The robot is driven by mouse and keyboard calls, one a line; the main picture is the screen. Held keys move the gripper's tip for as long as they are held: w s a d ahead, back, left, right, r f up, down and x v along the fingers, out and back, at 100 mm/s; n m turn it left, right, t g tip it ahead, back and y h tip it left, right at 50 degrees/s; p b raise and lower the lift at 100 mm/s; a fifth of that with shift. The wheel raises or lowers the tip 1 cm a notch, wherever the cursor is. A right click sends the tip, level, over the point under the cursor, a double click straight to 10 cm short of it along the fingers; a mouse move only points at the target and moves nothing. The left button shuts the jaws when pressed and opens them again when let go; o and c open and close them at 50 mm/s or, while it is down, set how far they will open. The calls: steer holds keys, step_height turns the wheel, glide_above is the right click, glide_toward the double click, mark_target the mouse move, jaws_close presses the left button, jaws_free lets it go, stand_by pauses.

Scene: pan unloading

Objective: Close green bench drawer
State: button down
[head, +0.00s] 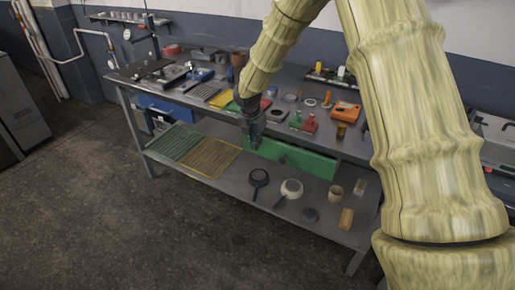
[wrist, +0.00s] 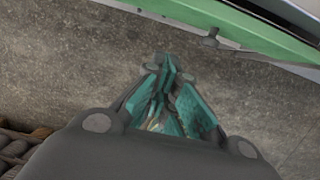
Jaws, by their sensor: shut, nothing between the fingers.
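The green drawer front (head: 300,160) is under the front edge of the grey workbench, right of the middle. It also runs across the top right of the wrist view (wrist: 262,38), with a small dark knob (wrist: 211,39) on its face. A pale strip shows behind its top edge; how far the drawer is out is hard to tell. My gripper (head: 252,143) hangs in front of the bench at the drawer's left end. In the wrist view its teal-padded fingers (wrist: 170,72) are together and empty, pointing toward the drawer. A strip of floor shows between fingertips and drawer front.
The workbench top (head: 222,110) carries tools, trays and small coloured parts. A blue drawer (head: 160,108) is at the bench's left. The lower shelf (head: 235,185) holds green and yellow racks, a black pan (head: 259,178) and a pale pot (head: 291,189). The floor in front is clear.

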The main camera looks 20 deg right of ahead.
mark_target(279, 148)
steer(key=shift+s+d+t+h+p, duration=0.55)
steer(key=shift+s+p, duration=0.95)
steer(key=shift+s, duration=0.85)
steer(key=shift+w+d+f+p, duration=0.75)
steer(key=shift+d+f, duration=0.25)
steer(key=shift+f, duration=0.65)
steer(key=shift+w+d+f+p, duration=0.5)
steer(key=shift+w+d+f, duration=0.4)
steer(key=shift+f, duration=0.7)
steer(key=shift+w+d+f+p, duration=0.7)
steer(key=shift+d+f, duration=0.35)
steer(key=shift+f, duration=0.6)
steer(key=shift+d, duration=0.1)
steer(key=w+d+p, duration=0.1)
steer(key=w+d, duration=0.1)
steer(key=d, duration=0.1)
steer(key=shift+w+d, duration=0.1)
steer(key=shift+w, duration=0.25)
steer(key=shift+w+d+r, duration=0.1)
steer(key=shift+w+d, duration=0.1)
steer(key=shift+d, duration=0.05)
